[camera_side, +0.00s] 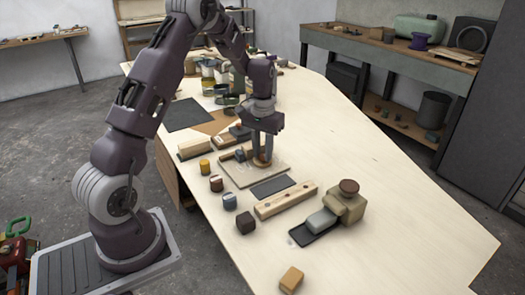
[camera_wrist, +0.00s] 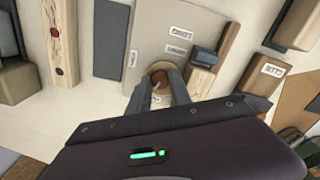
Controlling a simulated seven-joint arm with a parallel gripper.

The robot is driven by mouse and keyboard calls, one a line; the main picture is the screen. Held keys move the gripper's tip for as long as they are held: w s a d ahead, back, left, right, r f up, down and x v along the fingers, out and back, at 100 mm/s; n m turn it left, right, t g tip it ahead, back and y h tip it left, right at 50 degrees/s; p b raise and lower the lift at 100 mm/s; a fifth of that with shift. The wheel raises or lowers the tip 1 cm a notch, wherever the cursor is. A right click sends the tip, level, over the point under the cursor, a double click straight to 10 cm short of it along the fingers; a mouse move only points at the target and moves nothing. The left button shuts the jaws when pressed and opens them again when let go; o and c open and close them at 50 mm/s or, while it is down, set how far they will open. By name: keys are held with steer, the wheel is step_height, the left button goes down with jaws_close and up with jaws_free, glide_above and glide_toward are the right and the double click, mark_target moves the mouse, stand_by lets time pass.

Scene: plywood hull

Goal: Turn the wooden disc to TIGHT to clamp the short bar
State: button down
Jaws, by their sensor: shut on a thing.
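The wooden disc (camera_wrist: 158,70) sits on a pale square board, whose bare part shows in the wrist view (camera_wrist: 150,30) and the side view (camera_side: 243,178). My gripper (camera_wrist: 160,84) points down at the disc and its two fingers are shut on it. In the side view my gripper (camera_side: 263,150) stands over the board and partly hides the disc (camera_side: 262,161). Small printed labels lie around the disc; one (camera_wrist: 181,32) seems to read LOOSE, and the others are too small to read surely. A dark grey block (camera_wrist: 203,57) lies beside a short wooden piece (camera_wrist: 203,78); I cannot tell which is the short bar.
A dark flat pad (camera_side: 272,187) and a long wooden bar (camera_side: 286,200) lie in front of the board. Several small coloured pots stand to its left. A tan block with a round knob (camera_side: 347,200) stands at the right front. The table's right side is clear.

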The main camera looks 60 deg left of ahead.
mark_target(263, 156)
steer(key=shift+w+n, duration=0.1)
steer(key=shift+n, duration=2.2)
steer(key=c, duration=1.5)
jaws_free()
steer(key=shift+o, duration=0.2)
step_height(263, 156, up, 7)
steer(key=shift+r, duration=0.1)
